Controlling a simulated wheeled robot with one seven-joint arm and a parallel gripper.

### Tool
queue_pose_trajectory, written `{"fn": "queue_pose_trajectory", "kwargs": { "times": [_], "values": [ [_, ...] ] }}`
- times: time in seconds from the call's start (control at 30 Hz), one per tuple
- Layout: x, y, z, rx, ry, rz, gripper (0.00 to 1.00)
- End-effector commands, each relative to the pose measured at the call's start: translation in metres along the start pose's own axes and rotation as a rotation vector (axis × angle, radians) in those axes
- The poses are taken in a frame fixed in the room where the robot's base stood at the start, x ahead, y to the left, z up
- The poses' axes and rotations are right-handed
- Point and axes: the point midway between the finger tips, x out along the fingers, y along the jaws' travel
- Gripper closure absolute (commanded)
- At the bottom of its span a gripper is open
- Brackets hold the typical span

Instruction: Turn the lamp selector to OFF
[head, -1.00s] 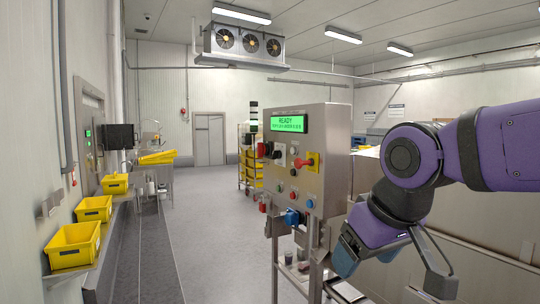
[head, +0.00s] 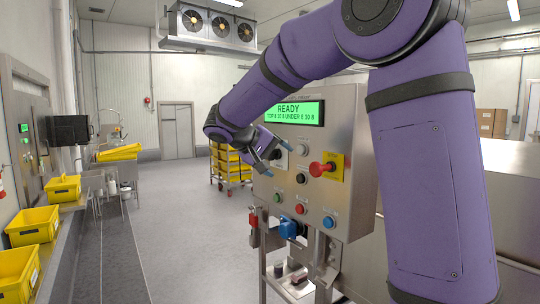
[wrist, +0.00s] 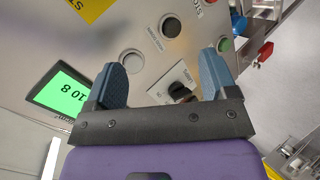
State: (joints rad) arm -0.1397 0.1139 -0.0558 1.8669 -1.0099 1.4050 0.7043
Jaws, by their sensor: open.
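The lamp selector (wrist: 180,92) is a black knob on a pale plate on the steel control panel (wrist: 165,70). In the wrist view it lies between my two blue fingers, nearer the right one. My gripper (wrist: 163,62) is open and the fingers do not visibly press on the knob. The plate's lettering is too small to read surely, and the knob's pointing direction is unclear. In the head view my gripper (head: 277,158) is at the panel's upper left, below the green READY display (head: 294,109), and hides most of the selector.
A red knob on a yellow plate (head: 327,167) sits right of my gripper. Several buttons, including a red one (head: 299,209) and a blue one (head: 328,222), lie below. A blue plug (head: 289,229) sticks out under them. Yellow crates (head: 33,226) stand at left; the floor between is clear.

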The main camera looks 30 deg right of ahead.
Motion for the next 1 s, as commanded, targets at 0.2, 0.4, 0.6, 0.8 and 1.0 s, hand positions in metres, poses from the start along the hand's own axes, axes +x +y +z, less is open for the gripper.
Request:
{"fn": "queue_pose_trajectory", "kwargs": {
  "times": [0.2, 0.4, 0.6, 0.8, 1.0],
  "values": [
    [0.001, -0.033, -0.077, 0.076, 0.09, 0.262, 0.21],
    [-0.003, -0.061, -0.123, 0.149, 0.19, 0.435, 0.21],
    [-0.006, -0.075, -0.142, 0.187, 0.247, 0.51, 0.21],
    [0.007, -0.067, -0.147, 0.193, 0.251, 0.519, 0.21],
    [0.036, -0.049, -0.153, 0.193, 0.249, 0.518, 0.21]
  ]
}}
